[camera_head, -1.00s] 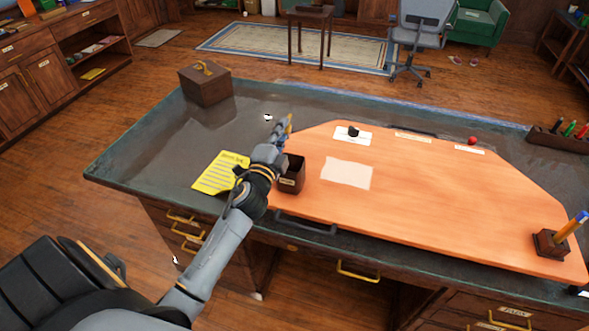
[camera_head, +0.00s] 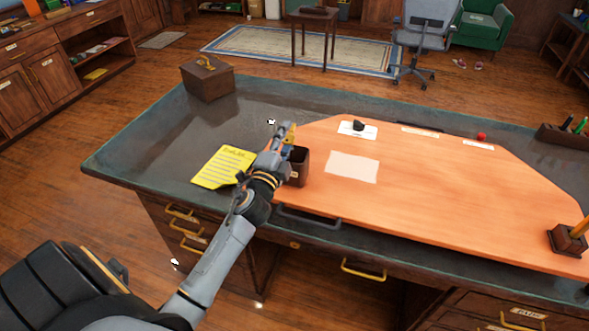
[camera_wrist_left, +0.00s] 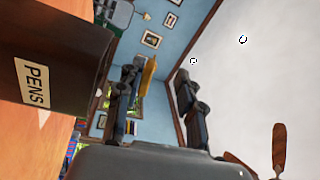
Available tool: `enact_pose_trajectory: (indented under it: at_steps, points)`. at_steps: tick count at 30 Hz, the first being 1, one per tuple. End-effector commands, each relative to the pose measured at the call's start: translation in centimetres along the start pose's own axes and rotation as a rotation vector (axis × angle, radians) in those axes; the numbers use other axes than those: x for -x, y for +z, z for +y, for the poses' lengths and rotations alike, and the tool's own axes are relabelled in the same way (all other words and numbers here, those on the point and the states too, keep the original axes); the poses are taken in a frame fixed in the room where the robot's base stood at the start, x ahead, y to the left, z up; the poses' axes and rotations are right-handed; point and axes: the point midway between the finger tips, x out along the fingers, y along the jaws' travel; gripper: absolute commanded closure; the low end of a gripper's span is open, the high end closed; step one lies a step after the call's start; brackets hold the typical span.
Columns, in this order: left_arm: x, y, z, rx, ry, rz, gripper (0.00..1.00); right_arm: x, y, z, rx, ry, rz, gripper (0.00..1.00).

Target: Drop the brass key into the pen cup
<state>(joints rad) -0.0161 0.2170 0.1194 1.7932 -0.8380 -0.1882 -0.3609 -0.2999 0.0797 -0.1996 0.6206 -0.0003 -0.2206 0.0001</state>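The pen cup (camera_head: 300,167) is a dark wooden box at the left end of the orange desk mat. Its PENS label shows close up at the left of the left wrist view (camera_wrist_left: 38,85). My left gripper (camera_head: 285,136) is beside the cup's upper left in the head view. In the left wrist view its fingers (camera_wrist_left: 157,88) stand apart. A flat brass-coloured piece, probably the brass key (camera_wrist_left: 147,75), lies against the left finger, with a gap to the other finger. It is not clear whether it is gripped. My right gripper is not in view.
A yellow note (camera_head: 224,167) lies left of my gripper. A wooden box (camera_head: 207,80) stands at the desk's far left corner. A holder with a pencil (camera_head: 568,240) stands at the right. The orange mat (camera_head: 430,195) is mostly clear around a pale sheet (camera_head: 352,167).

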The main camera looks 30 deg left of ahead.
Motion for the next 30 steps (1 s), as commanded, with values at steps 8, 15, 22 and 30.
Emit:
enact_pose_trajectory:
  at_steps: [8,15,22,30]
  points:
    - [0.1,0.0,0.0,0.000,0.000,0.000,0.61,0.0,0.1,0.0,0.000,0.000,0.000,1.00]
    - [2.7,0.0,0.1,0.001,0.002,0.000,0.61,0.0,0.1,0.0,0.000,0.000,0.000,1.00]
    - [7.6,0.0,0.1,0.003,0.003,-0.003,0.61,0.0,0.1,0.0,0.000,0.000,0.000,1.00]
    - [11.4,0.0,0.0,0.001,0.001,-0.001,0.61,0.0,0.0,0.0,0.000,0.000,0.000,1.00]
